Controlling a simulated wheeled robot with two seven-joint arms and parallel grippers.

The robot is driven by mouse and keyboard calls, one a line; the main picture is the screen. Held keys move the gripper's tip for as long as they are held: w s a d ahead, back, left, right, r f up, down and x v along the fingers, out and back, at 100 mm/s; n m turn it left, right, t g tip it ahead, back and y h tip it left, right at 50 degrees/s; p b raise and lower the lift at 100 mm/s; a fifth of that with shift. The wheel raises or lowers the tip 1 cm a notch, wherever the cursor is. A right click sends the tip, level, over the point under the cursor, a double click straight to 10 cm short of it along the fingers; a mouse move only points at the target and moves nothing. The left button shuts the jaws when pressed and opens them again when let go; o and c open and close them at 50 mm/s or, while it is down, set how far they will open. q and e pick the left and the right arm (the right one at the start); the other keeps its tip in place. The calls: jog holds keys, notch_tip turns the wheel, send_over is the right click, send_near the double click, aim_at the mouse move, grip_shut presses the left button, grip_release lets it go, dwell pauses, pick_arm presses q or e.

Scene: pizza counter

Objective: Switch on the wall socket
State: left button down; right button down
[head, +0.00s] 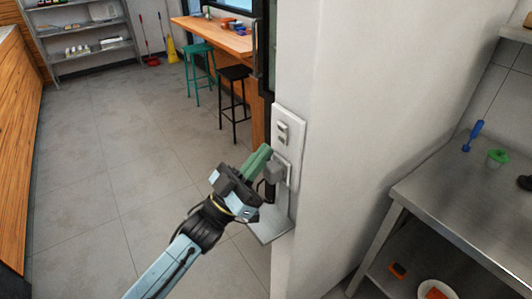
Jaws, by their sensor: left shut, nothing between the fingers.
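A white wall plate with grey rocker-like parts (290,114) is on the edge face of the white wall. Just below it is a second white plate with a grey block on it (276,172), partly hidden by my gripper. I cannot tell whether any switch is on or off. My left gripper (262,153) has green fingers, shut with nothing between them. Its tips are just left of the plates, close to the lower one; whether they touch cannot be told. My right gripper is not in view.
A small metal ledge (271,229) juts from the wall below the plates. A steel table (445,200) with a blue tool (474,135) and a green-topped cup (497,157) stands right. Stools (235,74) and a wooden bar (215,35) are behind. The floor at left is clear.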

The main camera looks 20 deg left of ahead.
pick_arm(q)
jog(key=b+v, duration=0.3)
jog(key=v, duration=0.8)
jog(key=shift+w+f, duration=0.15)
jog(key=shift+f, duration=0.3)
jog(key=shift+d, duration=0.15)
